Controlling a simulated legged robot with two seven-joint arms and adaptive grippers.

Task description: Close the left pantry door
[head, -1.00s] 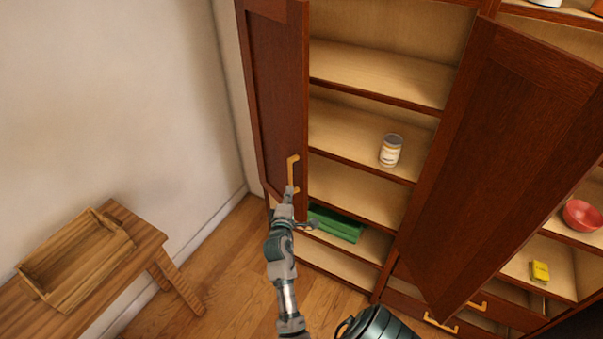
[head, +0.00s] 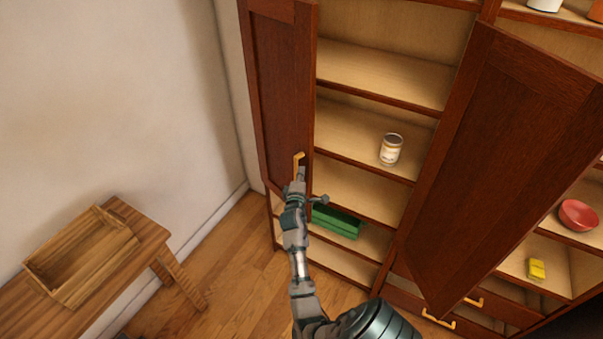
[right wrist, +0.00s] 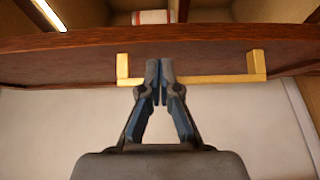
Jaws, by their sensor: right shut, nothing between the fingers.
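The left pantry door (head: 279,95) is dark brown wood and stands open at the left side of the cabinet. Its brass handle (head: 299,158) also shows in the right wrist view (right wrist: 215,79), running across the door. My right gripper (head: 301,174) is at the handle. In the right wrist view its fingers (right wrist: 160,68) are shut together with nothing between them, in front of the handle's left part and covering some of it. I cannot tell whether they touch the handle or door. My left gripper is not in view.
Another dark door (head: 500,150) stands open on the right. The shelves between hold a jar (head: 391,149) and a green box (head: 337,222). A wooden bench (head: 130,238) with a tray (head: 75,290) stands at the left wall. Floor between bench and cabinet is clear.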

